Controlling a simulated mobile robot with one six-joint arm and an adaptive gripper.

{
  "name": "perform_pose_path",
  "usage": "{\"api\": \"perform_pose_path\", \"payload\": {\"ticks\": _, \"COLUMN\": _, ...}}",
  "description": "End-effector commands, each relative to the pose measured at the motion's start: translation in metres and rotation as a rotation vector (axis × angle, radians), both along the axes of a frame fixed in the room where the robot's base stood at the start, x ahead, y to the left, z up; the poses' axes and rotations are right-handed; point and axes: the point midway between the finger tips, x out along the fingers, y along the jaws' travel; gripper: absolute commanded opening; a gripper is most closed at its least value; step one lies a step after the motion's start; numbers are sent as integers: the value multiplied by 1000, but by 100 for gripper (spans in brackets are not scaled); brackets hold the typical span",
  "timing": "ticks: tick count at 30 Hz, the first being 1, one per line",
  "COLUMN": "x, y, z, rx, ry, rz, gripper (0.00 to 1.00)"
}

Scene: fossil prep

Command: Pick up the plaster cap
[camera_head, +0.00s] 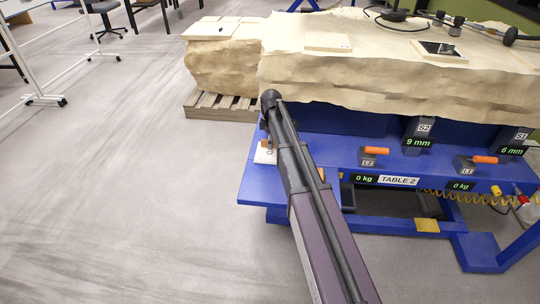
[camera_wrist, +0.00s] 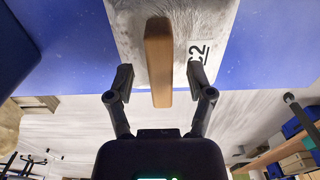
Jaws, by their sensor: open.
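The plaster cap is a pale grey-white block (camera_wrist: 195,20) marked C2, with a tan bar-shaped handle (camera_wrist: 158,60) standing out from it in the wrist view. In the head view only a small white part of the cap (camera_head: 264,155) shows on the left end of the blue table, beside my arm. My gripper (camera_wrist: 159,79) is open in the wrist view, with one finger on each side of the handle's near end. Both fingers look apart from the handle. My arm hides most of the cap and the gripper in the head view.
The blue table (camera_head: 253,188), labelled TABLE 2, carries a large plaster-coloured block (camera_head: 400,85) just behind the cap. Orange-handled levers (camera_head: 375,150) line its front to the right. A smaller block (camera_head: 222,68) sits on a wooden pallet (camera_head: 215,106). The floor at left is open.

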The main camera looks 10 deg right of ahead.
Motion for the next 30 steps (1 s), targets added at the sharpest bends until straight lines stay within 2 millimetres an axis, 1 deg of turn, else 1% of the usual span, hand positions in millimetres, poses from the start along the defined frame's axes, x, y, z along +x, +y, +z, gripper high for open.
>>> {"api": "perform_pose_path", "payload": {"ticks": 1, "x": 0, "y": 0, "z": -4, "rx": 0, "ry": 0, "rz": 0, "gripper": 69}}
{"api": "perform_pose_path", "payload": {"ticks": 4, "x": 0, "y": 0, "z": -6, "rx": 0, "ry": 0, "rz": 0, "gripper": 69}}
{"api": "perform_pose_path", "payload": {"ticks": 22, "x": 0, "y": 0, "z": -6, "rx": 0, "ry": 0, "rz": 0, "gripper": 69}}
{"api": "perform_pose_path", "payload": {"ticks": 23, "x": 0, "y": 0, "z": -6, "rx": 0, "ry": 0, "rz": 0, "gripper": 63}}
{"api": "perform_pose_path", "payload": {"ticks": 24, "x": 0, "y": 0, "z": -6, "rx": 0, "ry": 0, "rz": 0, "gripper": 51}}
{"api": "perform_pose_path", "payload": {"ticks": 26, "x": 0, "y": -1, "z": -6, "rx": 0, "ry": 0, "rz": 0, "gripper": 33}}
{"api": "perform_pose_path", "payload": {"ticks": 27, "x": 0, "y": -1, "z": -6, "rx": 0, "ry": 0, "rz": 0, "gripper": 21}}
{"api": "perform_pose_path", "payload": {"ticks": 29, "x": 0, "y": -1, "z": -6, "rx": 0, "ry": 0, "rz": 0, "gripper": 3}}
{"api": "perform_pose_path", "payload": {"ticks": 30, "x": 0, "y": -1, "z": -6, "rx": 0, "ry": 0, "rz": 0, "gripper": 0}}
